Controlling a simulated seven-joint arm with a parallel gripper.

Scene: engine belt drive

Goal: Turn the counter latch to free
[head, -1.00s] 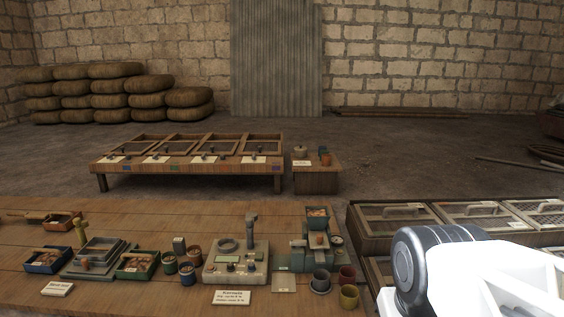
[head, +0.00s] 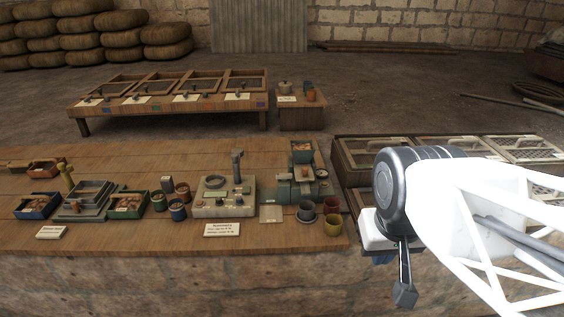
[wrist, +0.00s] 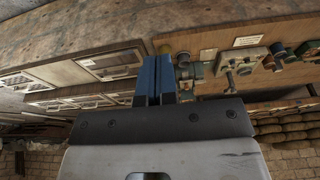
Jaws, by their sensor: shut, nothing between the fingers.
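My gripper (wrist: 156,62) shows in the wrist view with its two blue fingers shut together and nothing between them. In the head view it is mostly hidden by my arm at the right, beyond the bench's right end. A green-grey device (head: 300,190) with a tray of brown pieces on top stands near the bench's right end. Left of it is a pale panel box (head: 223,203) with a ring, an upright post and small knobs. No part can be clearly told as the counter latch; it is too small or hidden. The gripper is apart from both devices.
Lidded mesh cases (head: 372,153) lie to the right, partly behind my arm. A low table (head: 170,109) with framed compartments and small knobs stands behind. The bench's front strip (head: 130,240) is mostly clear.

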